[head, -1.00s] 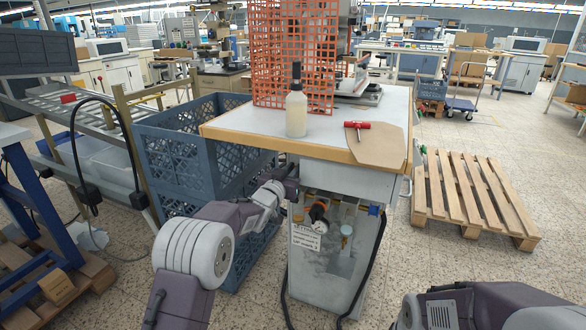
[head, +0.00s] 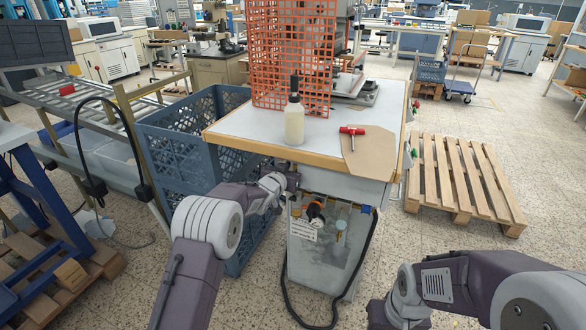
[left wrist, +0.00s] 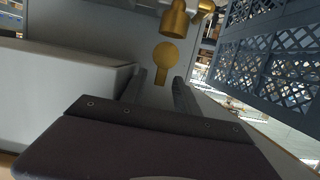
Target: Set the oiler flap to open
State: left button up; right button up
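In the left wrist view a brass piece with a round disc and a short tab (left wrist: 165,62), seemingly the oiler flap, shows against a grey surface. A brass cup-shaped part (left wrist: 175,18) sits just above it. My left gripper (left wrist: 160,90) is open, with one finger on each side of the tab's lower end; I see no contact. In the head view my left gripper (head: 293,180) is at the left front of the bench cabinet, just under the top; the brass flap cannot be made out there. My right arm shows at lower right, its gripper out of view.
The bench top (head: 240,128) holds a bottle (head: 294,122), a red-handled tool (head: 352,131) and an orange mesh guard (head: 290,60). A black cable (head: 366,250) hangs at the cabinet. A pallet (head: 465,180) lies right.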

pick_arm(q)
jog(key=v, duration=0.9)
dwell(0.4)
